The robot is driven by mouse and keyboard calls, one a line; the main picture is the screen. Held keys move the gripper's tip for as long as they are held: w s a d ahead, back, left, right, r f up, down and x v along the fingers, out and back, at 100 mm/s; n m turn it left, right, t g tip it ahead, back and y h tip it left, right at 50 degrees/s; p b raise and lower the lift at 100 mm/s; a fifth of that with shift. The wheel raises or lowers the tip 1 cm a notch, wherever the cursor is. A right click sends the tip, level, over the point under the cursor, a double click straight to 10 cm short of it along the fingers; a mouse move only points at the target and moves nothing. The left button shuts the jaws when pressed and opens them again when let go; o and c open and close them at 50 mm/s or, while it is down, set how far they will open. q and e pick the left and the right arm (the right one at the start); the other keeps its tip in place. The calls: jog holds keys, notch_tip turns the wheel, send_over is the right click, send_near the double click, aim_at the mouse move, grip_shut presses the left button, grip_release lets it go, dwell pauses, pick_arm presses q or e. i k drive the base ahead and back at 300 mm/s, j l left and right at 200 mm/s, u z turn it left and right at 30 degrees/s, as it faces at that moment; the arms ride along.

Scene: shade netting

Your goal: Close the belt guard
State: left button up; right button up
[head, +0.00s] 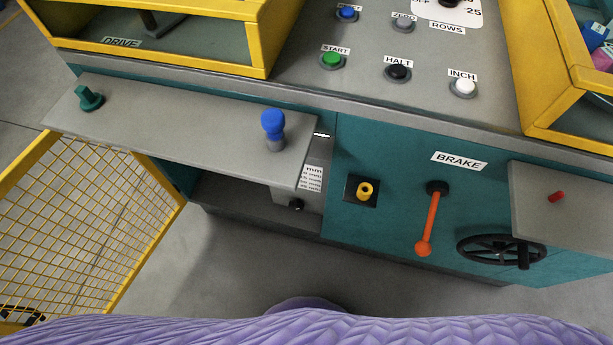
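A yellow-framed wire-mesh panel (107,190), which looks like the belt guard, stands swung out at the lower left. Its right edge is near the teal machine front, beside a dark opening (233,197) under the grey shelf. The panel stands at an angle to the machine front and does not cover that opening. Its left part is cut off by the picture edge. Neither of my grippers shows in the head view.
The grey shelf (185,125) carries a green knob (89,98) and a blue knob (273,126). Right are a yellow knob (365,190), an orange brake lever (430,222) and a black handwheel (495,247). Floor (225,270) before the opening is clear.

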aim_at(28, 158)
jog(key=k+j+z, duration=0.2)
jog(key=k+j, duration=0.15)
jog(key=j, duration=0.35)
jog(key=k+j+z, duration=0.2)
jog(key=k+j, duration=0.2)
jog(key=j, duration=0.2)
jog(key=k+j+z, duration=0.25)
jog(key=k+j, duration=0.2)
jog(key=j+z, duration=0.1)
jog(key=j, duration=0.3)
jog(key=k+j+z, duration=0.1)
jog(key=j, duration=0.3)
jog(key=k+j+z, duration=0.1)
jog(key=j, duration=0.25)
jog(key=k+j+z, duration=0.1)
jog(key=j, duration=0.3)
jog(key=k+j+z, duration=0.1)
jog(key=j, duration=0.25)
jog(key=i+j+z, duration=0.15)
jog(key=j, duration=0.4)
jog(key=j+z, duration=0.2)
jog(key=j, duration=0.3)
